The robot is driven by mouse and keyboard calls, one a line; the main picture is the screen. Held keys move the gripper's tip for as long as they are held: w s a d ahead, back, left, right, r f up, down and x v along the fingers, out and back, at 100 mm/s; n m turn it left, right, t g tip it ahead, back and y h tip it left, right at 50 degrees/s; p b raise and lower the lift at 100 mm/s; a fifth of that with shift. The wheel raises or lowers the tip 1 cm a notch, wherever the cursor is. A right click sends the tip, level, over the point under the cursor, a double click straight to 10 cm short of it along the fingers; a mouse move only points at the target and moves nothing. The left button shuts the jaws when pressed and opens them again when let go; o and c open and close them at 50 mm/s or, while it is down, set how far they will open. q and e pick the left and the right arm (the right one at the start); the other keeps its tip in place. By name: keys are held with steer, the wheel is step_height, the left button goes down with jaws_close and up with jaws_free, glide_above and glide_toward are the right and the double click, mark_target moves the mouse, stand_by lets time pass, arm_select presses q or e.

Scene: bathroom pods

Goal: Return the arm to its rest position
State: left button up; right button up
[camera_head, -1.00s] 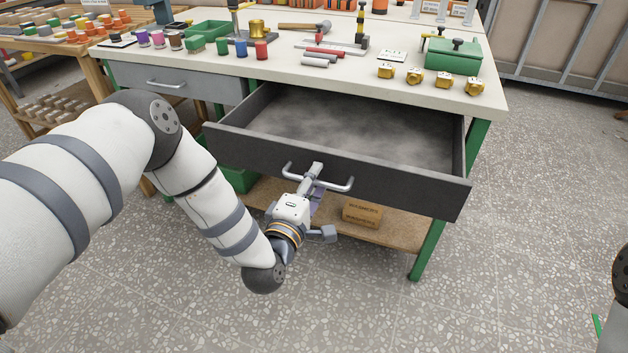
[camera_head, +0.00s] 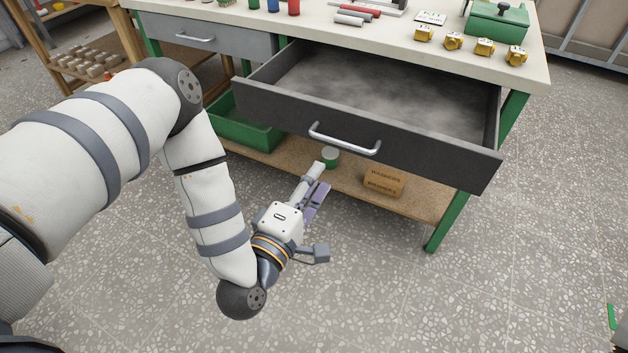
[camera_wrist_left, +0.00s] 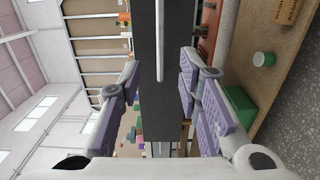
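My left gripper (camera_head: 316,185) is off the drawer handle (camera_head: 344,140), below and in front of it, with a gap between them. In the left wrist view the purple-padded fingers of the left gripper (camera_wrist_left: 160,85) are spread wide with nothing between them. The dark drawer (camera_head: 400,150) stands pulled out from the workbench, and the part of its inside that shows is empty. In the left wrist view the drawer front (camera_wrist_left: 152,115) is a dark upright band beyond the fingers. My right gripper is not in view.
The workbench top (camera_head: 390,45) holds several yellow pieces and a green box (camera_head: 497,22). On the lower shelf (camera_head: 420,205) are a cardboard box (camera_head: 383,182), a green-and-white can (camera_head: 331,157) and a green bin (camera_head: 245,130).

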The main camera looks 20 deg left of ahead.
arm_select(q)
steer(key=s+d+f+m+g+h+p, duration=0.1)
steer(key=s+d+f+m+g+h, duration=0.2)
steer(key=s+f+m+g, duration=0.75)
steer(key=s+a+f+m+g+y, duration=0.1)
steer(key=s+a+m+g, duration=0.1)
steer(key=s, duration=0.6)
steer(key=s+a+f+m+g+y, duration=0.1)
steer(key=s+a+m+g, duration=0.1)
steer(key=s, duration=0.7)
steer(key=s+a+f+m+g+y+p, duration=0.1)
steer(key=s+a+m+g, duration=0.1)
steer(key=s+g, duration=0.4)
steer(key=s+a, duration=0.1)
steer(key=s, duration=0.2)
steer(key=shift+a+f+m+y, duration=0.3)
steer(key=shift+a+m, duration=0.05)
steer(key=shift+a, duration=0.05)
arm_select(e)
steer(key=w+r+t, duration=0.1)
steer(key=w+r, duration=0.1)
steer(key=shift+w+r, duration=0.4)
